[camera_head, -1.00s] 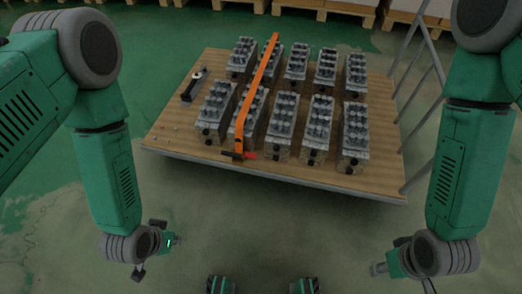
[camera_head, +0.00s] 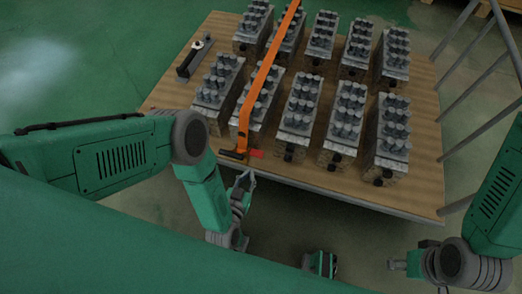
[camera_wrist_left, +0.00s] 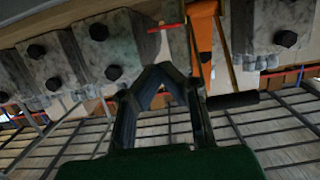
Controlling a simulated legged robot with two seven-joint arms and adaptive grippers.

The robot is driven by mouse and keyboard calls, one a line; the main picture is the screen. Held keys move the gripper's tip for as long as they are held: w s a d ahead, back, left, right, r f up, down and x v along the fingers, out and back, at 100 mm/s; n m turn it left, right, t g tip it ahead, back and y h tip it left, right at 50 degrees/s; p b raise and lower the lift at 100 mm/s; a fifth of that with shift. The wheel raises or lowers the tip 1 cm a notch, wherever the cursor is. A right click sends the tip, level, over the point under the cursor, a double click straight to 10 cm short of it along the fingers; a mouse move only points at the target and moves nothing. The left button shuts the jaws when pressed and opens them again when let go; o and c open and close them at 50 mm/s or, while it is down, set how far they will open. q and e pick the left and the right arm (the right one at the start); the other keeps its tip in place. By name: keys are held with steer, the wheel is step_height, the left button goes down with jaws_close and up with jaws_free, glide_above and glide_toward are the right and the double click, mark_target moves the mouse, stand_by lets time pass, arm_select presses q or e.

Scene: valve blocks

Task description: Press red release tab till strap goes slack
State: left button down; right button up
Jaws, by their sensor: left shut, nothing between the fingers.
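The orange strap (camera_head: 262,85) runs over the valve blocks on the pallet and looks straight. Its buckle end sits at the pallet's front edge, with the red release tab (camera_head: 256,154) sticking out to the right and a black handle (camera_head: 233,155) to the left. In the left wrist view the tab (camera_wrist_left: 166,27) shows as a thin red bar beside the strap (camera_wrist_left: 203,38). My left gripper (camera_head: 248,175) is shut and empty, just in front of and below the tab; I cannot tell whether it touches. Its fingertips (camera_wrist_left: 163,68) show below the tab. My right gripper (camera_head: 393,265) is far right, its jaws unclear.
The valve blocks (camera_head: 344,123) stand in two rows on the wooden pallet (camera_head: 425,190). A black tool with a round dial (camera_head: 190,62) lies at the pallet's left. Grey rails (camera_head: 480,70) stand at the right. The green floor (camera_head: 90,60) at the left is clear.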

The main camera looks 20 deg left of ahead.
mark_target(261, 148)
arm_select(q)
steer(key=b+x, duration=0.4)
steer(key=x, duration=0.4)
steer(key=shift+w+f, duration=0.2)
steer(key=shift+w, duration=0.05)
steer(key=shift+w+f, duration=0.1)
steer(key=shift+w, duration=0.6)
steer(key=shift+f, duration=0.1)
steer(key=shift+f, duration=0.9)
steer(key=shift+s, duration=0.1)
steer(key=shift+s+f, duration=0.1)
